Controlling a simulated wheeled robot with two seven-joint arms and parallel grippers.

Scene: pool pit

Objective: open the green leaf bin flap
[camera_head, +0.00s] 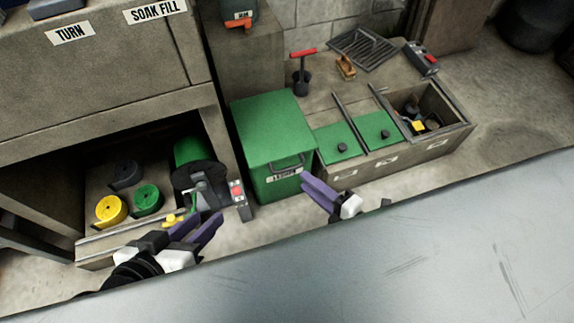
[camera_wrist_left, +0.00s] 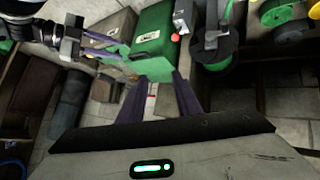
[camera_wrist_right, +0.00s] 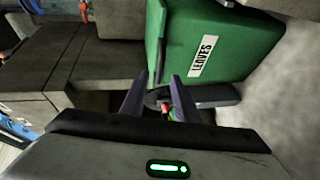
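The green leaf bin (camera_head: 272,130) stands on the floor in the middle of the head view, with its flat top flap down. A dark handle (camera_head: 289,164) is at its front edge, above a white label (camera_head: 285,174). The bin also shows in the left wrist view (camera_wrist_left: 155,35) and, with its LEAVES label, in the right wrist view (camera_wrist_right: 225,40). My left gripper (camera_head: 215,222) is open and empty, in front and left of the bin. My right gripper (camera_head: 305,188) is open and empty, just in front of the bin's right side, apart from the handle.
A low planter-like box with two green lids (camera_head: 378,131) and an open compartment (camera_head: 430,110) adjoins the bin's right. A green hose reel (camera_head: 195,160) and a red-buttoned box (camera_head: 239,198) stand left. A large grey surface (camera_head: 440,250) fills the foreground. A bench overhangs upper left.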

